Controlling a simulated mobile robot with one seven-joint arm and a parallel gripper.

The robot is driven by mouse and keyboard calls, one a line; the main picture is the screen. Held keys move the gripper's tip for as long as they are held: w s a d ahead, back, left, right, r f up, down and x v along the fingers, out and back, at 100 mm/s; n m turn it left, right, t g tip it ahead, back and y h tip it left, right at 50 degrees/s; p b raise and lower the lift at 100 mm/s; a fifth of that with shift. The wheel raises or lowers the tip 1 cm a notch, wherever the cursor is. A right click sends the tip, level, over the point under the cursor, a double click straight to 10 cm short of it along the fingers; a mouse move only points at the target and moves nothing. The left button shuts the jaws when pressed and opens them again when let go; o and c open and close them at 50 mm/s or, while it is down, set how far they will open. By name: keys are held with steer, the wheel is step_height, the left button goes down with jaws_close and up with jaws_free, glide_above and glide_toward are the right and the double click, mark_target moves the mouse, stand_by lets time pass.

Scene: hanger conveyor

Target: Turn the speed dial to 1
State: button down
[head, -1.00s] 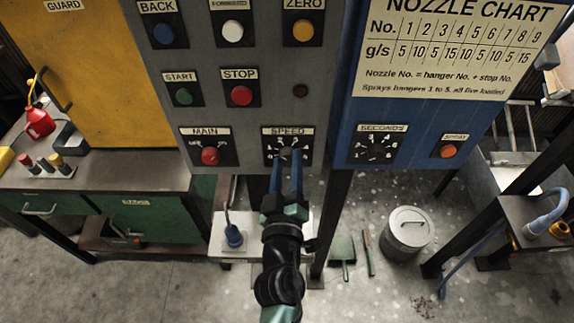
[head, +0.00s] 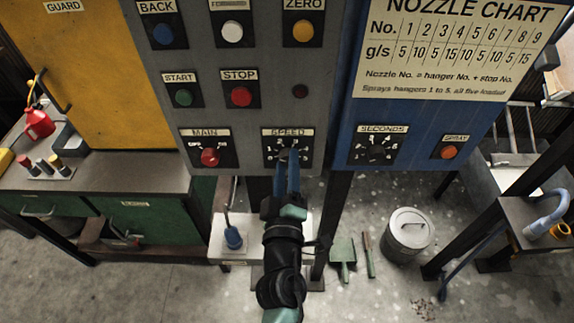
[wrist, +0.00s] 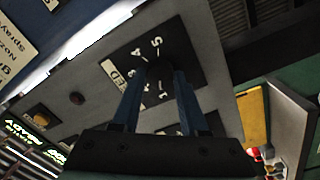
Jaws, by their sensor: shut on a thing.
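The speed dial (head: 287,149) is a black knob on a dark square plate with white numbers, under the SPEED label on the grey panel. It also shows in the wrist view (wrist: 160,72), where the plate appears tilted. My gripper (head: 287,158) reaches up from below, and its two blue fingers are shut on the dial's knob, one on each side. In the wrist view my gripper (wrist: 159,80) spans the knob. The fingers hide part of the knob and some numbers, so I cannot read its setting.
The red MAIN switch (head: 209,157) is left of the dial, and the STOP button (head: 241,97) and START button (head: 183,98) are above. The SECONDS dial (head: 376,149) and SPRAY button (head: 449,152) are on the blue panel to the right.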

steer(key=shift+c, duration=2.2)
jaws_free()
steer(key=s+b, duration=0.4)
steer(key=s, duration=0.9)
steer(key=shift+a+f, duration=0.2)
steer(key=shift+a, duration=0.05)
